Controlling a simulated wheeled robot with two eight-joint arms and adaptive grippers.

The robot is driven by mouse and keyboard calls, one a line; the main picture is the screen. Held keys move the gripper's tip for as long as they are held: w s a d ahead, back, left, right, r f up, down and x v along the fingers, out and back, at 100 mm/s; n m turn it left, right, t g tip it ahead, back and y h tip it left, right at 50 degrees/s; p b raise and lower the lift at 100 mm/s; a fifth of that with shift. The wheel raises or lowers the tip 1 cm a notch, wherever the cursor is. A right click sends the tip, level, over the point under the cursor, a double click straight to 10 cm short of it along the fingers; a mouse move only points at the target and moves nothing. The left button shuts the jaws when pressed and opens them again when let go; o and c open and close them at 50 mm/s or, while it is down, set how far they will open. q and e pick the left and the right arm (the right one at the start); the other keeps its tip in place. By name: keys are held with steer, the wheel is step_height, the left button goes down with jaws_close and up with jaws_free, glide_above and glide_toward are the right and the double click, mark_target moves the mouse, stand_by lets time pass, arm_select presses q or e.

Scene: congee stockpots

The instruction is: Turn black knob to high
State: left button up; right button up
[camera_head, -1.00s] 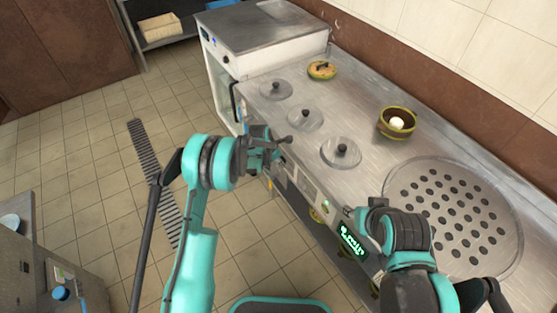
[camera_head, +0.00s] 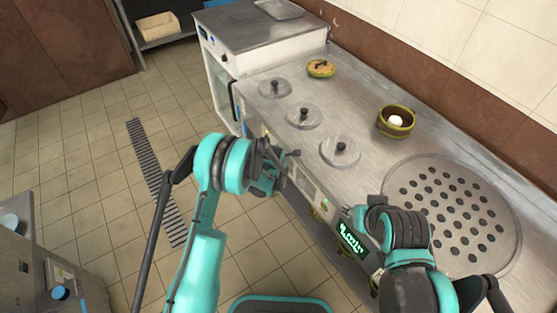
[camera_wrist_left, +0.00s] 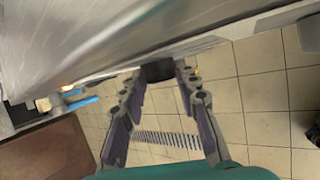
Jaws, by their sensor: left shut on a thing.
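The black knob (camera_wrist_left: 158,70) shows in the left wrist view, on the front of the steel counter just under its edge. My left gripper (camera_wrist_left: 160,76) has one finger on each side of it and is shut on it. In the head view my left gripper (camera_head: 280,168) is at the counter's front face, and the knob is hidden there behind the gripper. My right gripper (camera_head: 357,214) is by the front edge near the green lit display (camera_head: 352,240); its fingers are too unclear to tell open from shut.
Several round lids with black handles, such as this lid (camera_head: 340,151), sit in the countertop (camera_head: 365,130). A yellow-rimmed pot (camera_head: 396,122) and a perforated round plate (camera_head: 455,210) are to the right. A steel cabinet (camera_head: 255,35) stands behind. The tiled floor (camera_head: 100,170) is open at left.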

arm_select(q)
steer(key=o, duration=1.2)
steer(key=shift+c, duration=0.2)
steer(key=shift+s+r, duration=0.1)
steer(key=v, duration=1.1)
steer(key=shift+s+r, duration=0.15)
steer(key=shift+r, duration=0.2)
